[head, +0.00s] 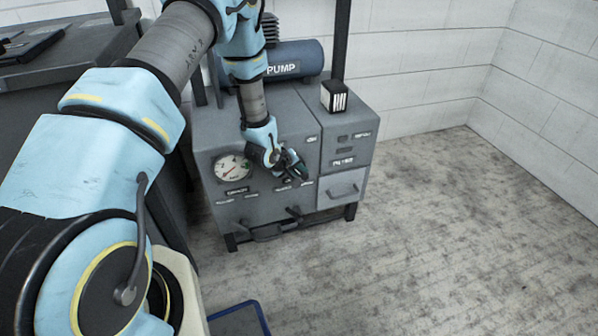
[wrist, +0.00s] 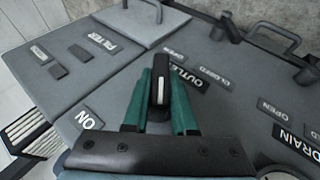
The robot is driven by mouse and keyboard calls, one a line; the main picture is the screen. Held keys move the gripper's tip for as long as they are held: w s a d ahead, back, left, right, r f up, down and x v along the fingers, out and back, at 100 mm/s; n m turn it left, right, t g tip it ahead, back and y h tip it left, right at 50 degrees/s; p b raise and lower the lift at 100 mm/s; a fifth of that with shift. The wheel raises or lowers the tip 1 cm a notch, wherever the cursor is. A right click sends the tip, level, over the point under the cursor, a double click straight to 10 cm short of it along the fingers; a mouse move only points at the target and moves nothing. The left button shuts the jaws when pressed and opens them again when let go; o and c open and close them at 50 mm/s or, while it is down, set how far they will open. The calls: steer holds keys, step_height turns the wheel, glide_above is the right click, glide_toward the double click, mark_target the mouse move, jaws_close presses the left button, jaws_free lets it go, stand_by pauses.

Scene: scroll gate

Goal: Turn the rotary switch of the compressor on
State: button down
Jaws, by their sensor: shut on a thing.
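The compressor (head: 290,125) is a grey cabinet against the back wall, with a blue cylinder marked PUMP (head: 285,68) on top. My gripper (head: 290,168) is at its front panel in the head view. In the wrist view my gripper (wrist: 161,105) has its green fingers on both sides of a black rotary switch (wrist: 161,88) and is shut on it. The switch's white line runs nearly up and down in that picture. An ON label (wrist: 89,119) lies to the lower left of the switch. The switch's base is partly hidden by the fingers.
A round gauge (head: 232,168) is left of my gripper on the panel. Handles (head: 294,214) stick out low on the front. In the wrist view, OUTLET (wrist: 186,78) and DRAIN (wrist: 297,144) labels are to the right. The floor (head: 450,230) on the right is clear.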

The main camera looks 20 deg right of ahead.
steer(key=shift+r+y, duration=0.1)
steer(key=shift+y, duration=0.4)
steer(key=shift+s+d+m+y+p, duration=0.1)
steer(key=shift+d+m+y+p, duration=0.15)
steer(key=shift+y+p, duration=0.5)
steer(key=m+y, duration=0.1)
steer(key=y, duration=0.2)
steer(key=shift+y, duration=0.35)
steer(key=y, duration=0.1)
steer(key=y+b, duration=0.1)
steer(key=t+y, duration=0.1)
steer(key=y, duration=0.1)
steer(key=shift+f+m+b, duration=0.25)
steer(key=shift+m+b, duration=0.1)
steer(key=shift+r+m+t+y+b, duration=0.1)
steer(key=shift+m+t+y+b, duration=0.2)
steer(key=shift+y+b, duration=0.95)
steer(key=shift+y, duration=0.35)
steer(key=c, duration=0.7)
jaws_free()
